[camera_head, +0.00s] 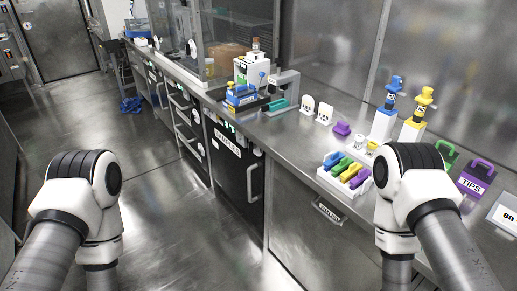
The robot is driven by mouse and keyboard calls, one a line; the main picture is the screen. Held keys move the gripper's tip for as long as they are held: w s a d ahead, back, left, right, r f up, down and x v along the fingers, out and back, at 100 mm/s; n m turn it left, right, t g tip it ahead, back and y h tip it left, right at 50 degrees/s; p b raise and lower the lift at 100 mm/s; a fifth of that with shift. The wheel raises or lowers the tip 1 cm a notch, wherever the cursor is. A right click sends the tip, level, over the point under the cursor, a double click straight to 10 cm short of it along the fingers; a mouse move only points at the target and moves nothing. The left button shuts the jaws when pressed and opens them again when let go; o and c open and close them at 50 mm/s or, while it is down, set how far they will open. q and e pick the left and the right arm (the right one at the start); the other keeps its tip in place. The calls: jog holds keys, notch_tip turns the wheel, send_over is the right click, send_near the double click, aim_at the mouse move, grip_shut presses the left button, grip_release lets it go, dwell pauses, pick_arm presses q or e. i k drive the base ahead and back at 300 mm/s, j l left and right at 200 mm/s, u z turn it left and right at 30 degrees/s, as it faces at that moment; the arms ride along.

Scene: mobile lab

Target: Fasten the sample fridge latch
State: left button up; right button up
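A dark fridge door (232,172) with a white label that reads "SAMPLES" sits under the steel counter, near the middle of the view. Its pale upright handle (254,182) is on the right side of the door. The door looks closed or nearly so; I cannot tell which. The latch is too small to make out clearly. My two arms come in from the lower left and lower right, both well apart from the door in the picture. Neither of my grippers shows in this view.
A steel counter (290,128) runs along the right. It holds a white rack of coloured items (345,172), blue and yellow bottles on stands, and a purple "TIPS" box (475,180). The floor (165,215) in front is clear.

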aim_at(251, 146)
jog(key=i+j+z, duration=0.1)
jog(key=z, duration=0.25)
jog(key=i+j+z, duration=0.1)
jog(key=j+z, duration=0.15)
jog(key=z, duration=0.15)
jog(key=i+j+z, duration=0.15)
jog(key=j, duration=0.45)
jog(key=i+j+z, duration=0.1)
jog(key=j, duration=0.5)
jog(key=i+j+z, duration=0.15)
jog(key=j, duration=0.5)
jog(key=i+j+z, duration=0.1)
jog(key=j, duration=0.55)
jog(key=i+j+z, duration=0.15)
jog(key=j, duration=1.15)
jog(key=i+j, duration=0.15)
jog(key=j, duration=1.05)
